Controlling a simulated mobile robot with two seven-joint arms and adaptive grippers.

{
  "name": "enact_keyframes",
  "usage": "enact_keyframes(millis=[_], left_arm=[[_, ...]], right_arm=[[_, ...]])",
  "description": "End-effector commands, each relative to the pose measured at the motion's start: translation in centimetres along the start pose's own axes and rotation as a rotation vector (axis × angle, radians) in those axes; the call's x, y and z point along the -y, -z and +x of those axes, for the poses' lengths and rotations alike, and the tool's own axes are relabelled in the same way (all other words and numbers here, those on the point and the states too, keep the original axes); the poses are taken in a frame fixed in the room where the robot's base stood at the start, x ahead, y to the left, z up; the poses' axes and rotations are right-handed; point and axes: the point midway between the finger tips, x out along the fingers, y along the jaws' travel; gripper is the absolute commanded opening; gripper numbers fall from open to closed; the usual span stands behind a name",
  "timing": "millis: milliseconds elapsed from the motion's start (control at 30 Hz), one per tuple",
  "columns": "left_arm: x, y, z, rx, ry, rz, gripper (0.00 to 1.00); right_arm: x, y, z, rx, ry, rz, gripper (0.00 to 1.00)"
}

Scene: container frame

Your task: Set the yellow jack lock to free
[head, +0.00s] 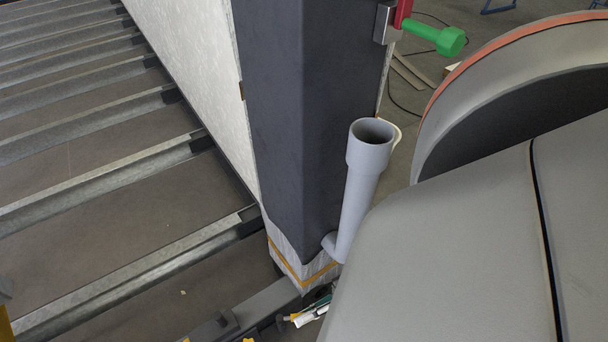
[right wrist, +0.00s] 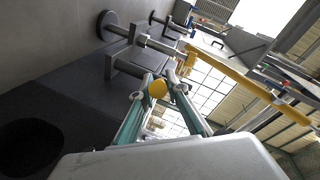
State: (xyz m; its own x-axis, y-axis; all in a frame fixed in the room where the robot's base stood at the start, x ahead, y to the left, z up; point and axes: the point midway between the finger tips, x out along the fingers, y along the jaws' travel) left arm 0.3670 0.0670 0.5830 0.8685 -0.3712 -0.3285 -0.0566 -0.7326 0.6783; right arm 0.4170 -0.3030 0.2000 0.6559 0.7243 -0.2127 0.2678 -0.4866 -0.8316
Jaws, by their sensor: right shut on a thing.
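A small yellow round knob (right wrist: 157,88), which looks like part of the yellow jack lock, sits between the tips of my right gripper (right wrist: 154,89) in the right wrist view. The teal fingers are closed in on it from both sides. In the head view my right gripper (head: 318,306) shows only in part, low beside the foot of the dark post, with my large grey arm covering most of it. The lock itself is too small and hidden there to read its setting. My left gripper is not in view.
The dark post (head: 272,110) stands in the middle, with an upright grey pipe (head: 357,190) beside it. A green handle (head: 437,38) on a red part is at the top. Metal cross beams (head: 130,170) fill the left. A long yellow bar (right wrist: 245,82) shows in the wrist view.

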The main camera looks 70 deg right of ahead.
Motion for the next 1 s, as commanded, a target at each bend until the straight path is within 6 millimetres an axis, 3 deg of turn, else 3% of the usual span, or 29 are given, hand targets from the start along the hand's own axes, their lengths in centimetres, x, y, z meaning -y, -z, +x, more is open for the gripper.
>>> enact_keyframes(millis=[700,733,800,1000], left_arm=[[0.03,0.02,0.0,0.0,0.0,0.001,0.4],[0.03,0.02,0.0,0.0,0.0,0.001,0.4],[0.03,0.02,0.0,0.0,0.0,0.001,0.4],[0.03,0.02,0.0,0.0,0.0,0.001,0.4]], right_arm=[[0.08,-0.09,0.14,0.025,0.016,-0.007,0.0],[0.07,-0.09,0.14,0.025,0.016,-0.007,0.17],[0.08,-0.09,0.13,0.025,0.016,-0.007,0.32],[0.06,-0.07,0.08,0.024,0.015,-0.007,0.32]])
